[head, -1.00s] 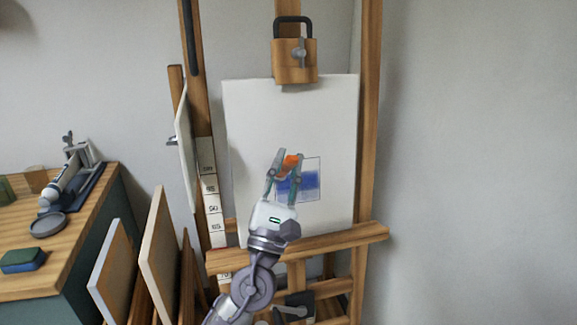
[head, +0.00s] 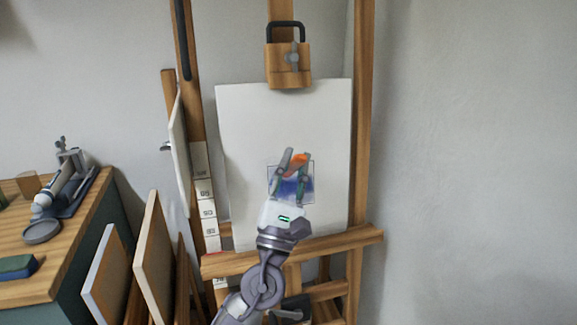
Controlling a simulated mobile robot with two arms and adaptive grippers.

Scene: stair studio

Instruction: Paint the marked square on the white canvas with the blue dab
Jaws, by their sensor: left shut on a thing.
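The white canvas (head: 245,125) stands upright on the wooden easel. A thin-outlined marked square (head: 311,167) lies on its lower right part. Blue paint (head: 297,190) covers much of the square's lower area, and the upper band looks pale. My left gripper (head: 296,157) is in front of the square, its fingers pointing up. It is shut on a small orange piece (head: 299,159), which I take for the dab. The dab's painting face is hidden, so I cannot tell whether it touches the canvas. My fingers hide part of the square. My right gripper is not in view.
A clamp (head: 288,65) holds the canvas top. The easel ledge (head: 345,240) runs below it. Panels (head: 153,255) lean at lower left beside a wooden-topped cabinet (head: 75,245) with a grey dish (head: 42,232) and a blue-green block (head: 17,267). The right side is bare wall.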

